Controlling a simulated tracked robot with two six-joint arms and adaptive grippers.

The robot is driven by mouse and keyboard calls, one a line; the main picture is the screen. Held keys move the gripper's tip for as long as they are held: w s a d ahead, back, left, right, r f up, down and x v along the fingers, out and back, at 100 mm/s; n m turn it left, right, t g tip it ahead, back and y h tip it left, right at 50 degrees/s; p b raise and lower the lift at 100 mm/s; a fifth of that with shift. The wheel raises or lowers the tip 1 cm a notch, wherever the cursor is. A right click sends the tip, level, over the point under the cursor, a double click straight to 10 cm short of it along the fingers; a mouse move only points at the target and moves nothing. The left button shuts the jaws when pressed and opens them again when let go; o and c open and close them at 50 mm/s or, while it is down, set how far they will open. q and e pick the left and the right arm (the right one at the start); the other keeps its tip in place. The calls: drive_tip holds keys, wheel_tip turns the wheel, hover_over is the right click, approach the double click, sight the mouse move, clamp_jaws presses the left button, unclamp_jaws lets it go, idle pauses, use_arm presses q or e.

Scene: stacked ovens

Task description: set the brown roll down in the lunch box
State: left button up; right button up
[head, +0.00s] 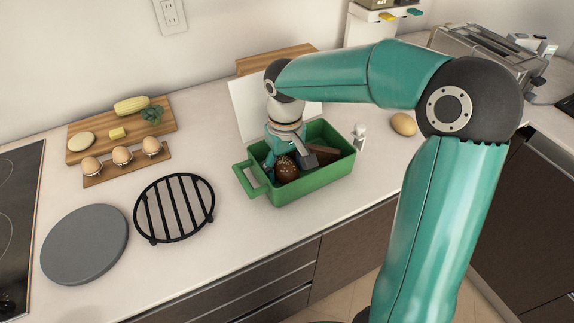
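The green lunch box (318,184) stands on the counter in the middle of the head view, with a handle at its left end. My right gripper (288,164) reaches down into it from above. The brown roll (287,170), round with pale specks, is inside the box's walls, low between or just in front of the fingers. Whether the fingers press on it, and whether it touches the box floor, I cannot tell. A dark brown piece (325,154) lies in the box to the right. My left gripper is not in view.
A white panel (245,105) stands behind the box. A black round rack (174,208) and a grey disc (84,243) lie left. Eggs in a holder (122,156) and a board with corn (131,106) are farther left. A potato-like item (403,124) lies right.

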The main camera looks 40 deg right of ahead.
sight(285, 163)
drive_tip(key=shift+r, duration=0.15)
wheel_tip(285, 163, up, 12)
drive_tip(key=p, duration=0.1)
idle(0.4)
idle(0.4)
